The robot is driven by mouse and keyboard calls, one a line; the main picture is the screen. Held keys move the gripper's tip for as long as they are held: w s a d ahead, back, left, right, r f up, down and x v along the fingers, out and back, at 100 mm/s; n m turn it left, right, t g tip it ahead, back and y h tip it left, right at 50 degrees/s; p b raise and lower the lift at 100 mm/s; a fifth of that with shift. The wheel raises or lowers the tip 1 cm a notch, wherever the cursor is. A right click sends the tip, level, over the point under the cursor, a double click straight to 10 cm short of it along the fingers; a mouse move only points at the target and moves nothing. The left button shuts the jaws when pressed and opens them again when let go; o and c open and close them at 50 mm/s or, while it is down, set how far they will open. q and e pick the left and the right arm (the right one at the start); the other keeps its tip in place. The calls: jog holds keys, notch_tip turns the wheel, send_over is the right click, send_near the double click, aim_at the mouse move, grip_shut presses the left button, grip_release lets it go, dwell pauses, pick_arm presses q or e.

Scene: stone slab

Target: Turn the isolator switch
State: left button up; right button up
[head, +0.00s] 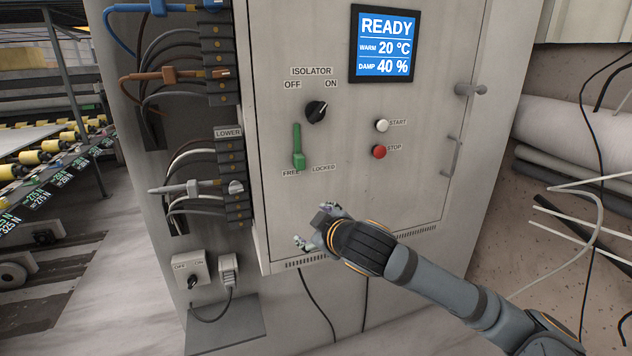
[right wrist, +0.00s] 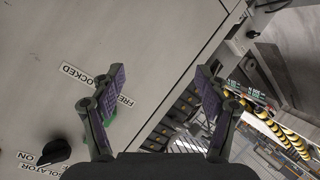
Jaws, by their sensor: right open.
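The isolator switch is a black rotary knob (head: 316,111) on the grey cabinet door, below the OFF and ON labels. Its grip slants up to the right, towards the ON side. In the right wrist view the knob (right wrist: 55,152) is at lower left, beside the ON label. A green lever (head: 298,158) stands below the knob, its handle at the FREE label. My right gripper (head: 312,230) is below the lever, clear of the knob. In the right wrist view it (right wrist: 158,82) is open and empty, one finger partly hiding the green lever. My left gripper is not in view.
The display (head: 384,44) reads READY. A white START button (head: 382,126) and red STOP button (head: 379,151) are right of the knob. Cable plugs (head: 230,187) protrude at the left. A small OFF/ON box (head: 190,272) is at lower left. A door handle (head: 453,157) protrudes at right.

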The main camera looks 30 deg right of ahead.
notch_tip(320, 180, up, 15)
jog(key=d+n+t+h, duration=0.1)
jog(key=d+t, duration=0.1)
jog(key=t, duration=0.1)
jog(key=t+h, duration=0.1)
send_near(317, 112)
jog(key=p+x, duration=0.3)
jog(key=p, duration=0.2)
jog(key=p+x, duration=0.4)
jog(key=p, duration=0.1)
jog(key=shift+w+d+r, duration=0.1)
jog(key=shift+w+r, duration=0.1)
jog(key=shift+w, duration=0.1)
jog(key=shift+p+x, duration=0.65)
jog(key=shift+x, duration=0.2)
jog(key=shift+w+d+f, duration=0.15)
jog(key=shift+w+f, duration=0.05)
jog(key=shift+w, duration=0.5)
jog(key=shift+n, duration=0.3)
jog(key=c, duration=1.2)
jog(key=shift+p, duration=0.3)
